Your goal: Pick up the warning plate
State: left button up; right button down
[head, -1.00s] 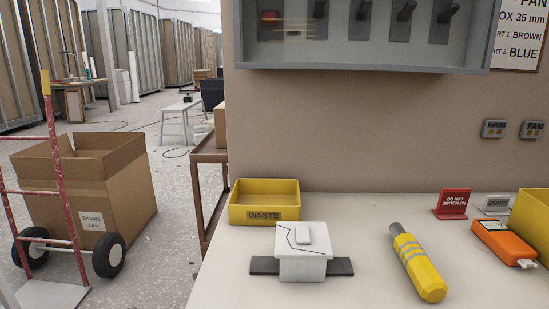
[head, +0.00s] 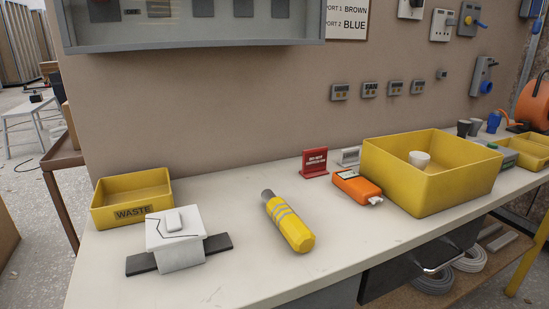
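The warning plate (head: 314,163) is a small red sign with white lettering, standing upright on its base on the white workbench, towards the wall. A grey labelled plate (head: 349,156) stands just right of it. An orange device (head: 356,187) lies in front and to the right, apart from the red plate. Neither of my grippers shows in the head view.
On the workbench (head: 225,255) are a yellow waste tray (head: 133,214), a white box on a dark strip (head: 175,240), a yellow torch-like tool (head: 290,224) and a large yellow bin (head: 428,180) holding a white cup. The bench's front middle is clear.

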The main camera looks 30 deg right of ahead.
aim_at(315, 160)
jog(key=k+l+z, duration=0.15)
jog(key=z, duration=0.25)
jog(key=k+l+z, duration=0.1)
jog(key=l+z, duration=0.3)
